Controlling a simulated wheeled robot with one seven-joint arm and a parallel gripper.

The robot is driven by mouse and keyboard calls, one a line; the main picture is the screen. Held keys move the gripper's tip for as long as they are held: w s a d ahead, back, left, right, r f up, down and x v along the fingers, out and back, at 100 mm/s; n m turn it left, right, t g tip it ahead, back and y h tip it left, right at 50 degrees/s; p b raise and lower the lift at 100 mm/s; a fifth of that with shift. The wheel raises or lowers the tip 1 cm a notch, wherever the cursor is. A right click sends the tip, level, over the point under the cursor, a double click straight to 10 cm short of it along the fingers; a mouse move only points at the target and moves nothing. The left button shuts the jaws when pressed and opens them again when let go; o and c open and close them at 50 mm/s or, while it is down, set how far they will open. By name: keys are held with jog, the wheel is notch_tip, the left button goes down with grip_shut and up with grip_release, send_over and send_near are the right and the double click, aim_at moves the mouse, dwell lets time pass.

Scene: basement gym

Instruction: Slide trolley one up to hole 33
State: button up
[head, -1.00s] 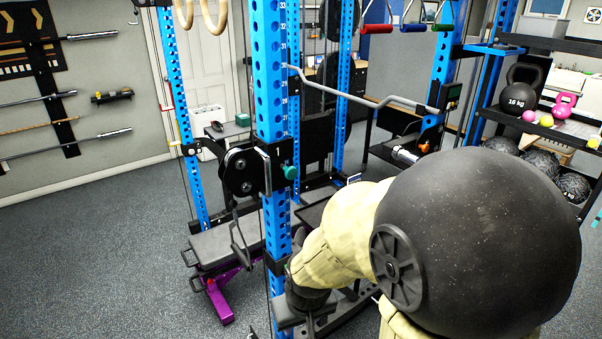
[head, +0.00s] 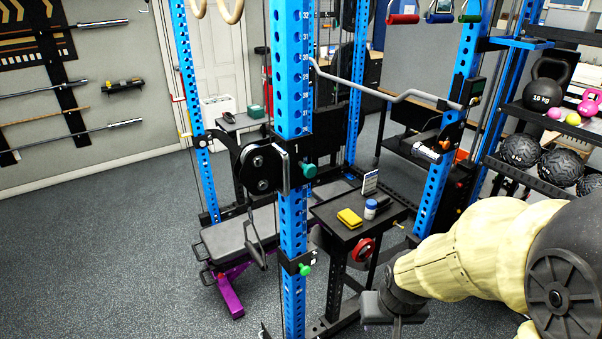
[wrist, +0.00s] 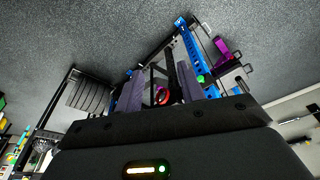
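Trolley one (head: 262,170) is a black carriage marked 1, with a pulley wheel, a metal handle and a green knob (head: 308,171). It sits on the near blue upright (head: 293,70), below the numbered holes; the top numbers look like the low thirties but are small. My gripper (head: 392,312) is low, to the right of the upright and apart from the trolley. In the wrist view its two fingers (wrist: 160,92) stand apart with nothing held between them. A blue upright (wrist: 190,45) and a green knob (wrist: 201,78) show beyond the fingers.
A lower bracket (head: 296,262) with another green knob is on the same upright. A small black table (head: 335,225) holds a yellow item and a bottle. A bench (head: 235,235) stands behind left; a bent bar (head: 385,95) crosses the rack. Floor at left is clear.

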aim_at(287, 175)
dwell(0.3)
jog(key=w+a+r+n+t+y+b, duration=0.1)
jog(key=w+a+t, duration=0.25)
jog(key=w, duration=0.35)
jog(key=w+a+r+n+t+y+b, duration=0.15)
jog(key=w+t, duration=0.25)
jog(key=w, duration=0.4)
jog(key=w+a+r+n+t+y+b, duration=0.1)
jog(key=w+a+r+t+y, duration=0.3)
jog(key=a, duration=0.5)
notch_tip(287, 175, up, 4)
jog(key=shift+w+f+n+t, duration=0.2)
jog(key=shift+w+n+t, duration=0.35)
jog(key=shift+w+t, duration=0.65)
jog(key=shift+a+y, duration=0.1)
jog(key=shift+y, duration=0.15)
jog(key=p+x, duration=0.6)
jog(key=x, duration=1)
jog(key=shift+r+p, duration=0.15)
jog(key=shift+p, duration=0.15)
jog(key=shift+w+a, duration=0.25)
jog(key=shift+w, duration=0.4)
